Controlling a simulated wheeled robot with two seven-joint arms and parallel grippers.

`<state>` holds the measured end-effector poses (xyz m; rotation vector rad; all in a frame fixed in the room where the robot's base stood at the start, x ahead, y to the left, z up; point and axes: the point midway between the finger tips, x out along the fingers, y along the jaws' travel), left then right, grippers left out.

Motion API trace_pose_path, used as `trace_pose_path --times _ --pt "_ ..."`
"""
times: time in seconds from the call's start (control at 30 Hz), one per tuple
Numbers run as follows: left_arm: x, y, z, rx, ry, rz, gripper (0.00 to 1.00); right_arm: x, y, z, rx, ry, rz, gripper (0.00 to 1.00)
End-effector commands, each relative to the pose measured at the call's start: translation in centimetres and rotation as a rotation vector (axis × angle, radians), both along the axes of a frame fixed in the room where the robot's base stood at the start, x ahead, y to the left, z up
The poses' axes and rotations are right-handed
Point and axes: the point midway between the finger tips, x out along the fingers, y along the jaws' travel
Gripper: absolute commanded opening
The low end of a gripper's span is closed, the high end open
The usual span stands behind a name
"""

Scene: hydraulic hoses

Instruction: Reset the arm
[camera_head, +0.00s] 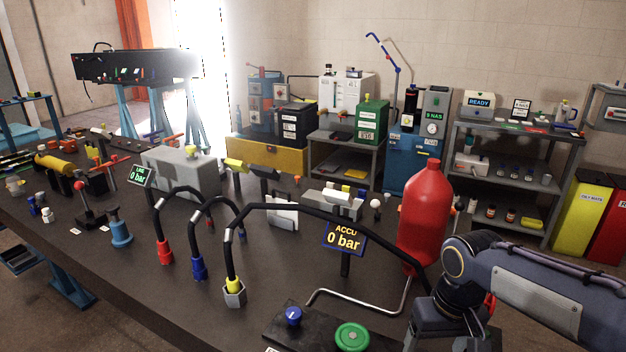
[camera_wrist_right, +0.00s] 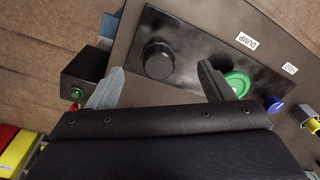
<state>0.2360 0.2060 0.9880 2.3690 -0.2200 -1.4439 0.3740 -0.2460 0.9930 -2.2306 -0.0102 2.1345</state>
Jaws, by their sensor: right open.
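My right arm (camera_head: 540,290) comes in from the right in the head view. Its gripper (camera_head: 428,330) hangs at the lower edge, right of the green knob (camera_head: 352,337), and its fingertips are cut off. In the right wrist view the gripper (camera_wrist_right: 158,84) is open, its two fingers apart with nothing between them. A black knob (camera_wrist_right: 158,60) on the black panel (camera_wrist_right: 195,50) shows beyond the gap. The green knob is partly hidden behind one finger. My left gripper is not in view.
A red accumulator bottle (camera_head: 425,210) stands close behind the right arm. The ACCU sign (camera_head: 344,239) reads 0 bar. Black hoses with red (camera_head: 165,251), blue (camera_head: 199,267) and yellow (camera_head: 233,287) ends arch over the table. A blue knob (camera_head: 294,316) sits beside the green one.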

Motion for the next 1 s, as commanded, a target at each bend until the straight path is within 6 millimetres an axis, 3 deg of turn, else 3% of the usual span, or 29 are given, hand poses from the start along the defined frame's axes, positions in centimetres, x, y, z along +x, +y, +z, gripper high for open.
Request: trace_pose_path --times 0.2,0.4,0.6,1.0 --pt "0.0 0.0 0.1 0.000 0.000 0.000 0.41 -7.5 1.0 1.4 0.147 -0.186 -0.049 0.75" --pt "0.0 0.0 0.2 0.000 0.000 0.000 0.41 -12.2 2.9 0.5 0.267 -0.351 -0.093 0.75" --pt "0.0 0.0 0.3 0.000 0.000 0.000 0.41 -13.8 4.0 -0.1 0.318 -0.427 -0.113 0.75" --pt "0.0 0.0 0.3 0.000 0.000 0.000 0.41 -13.8 4.0 -0.2 0.319 -0.429 -0.113 0.75"
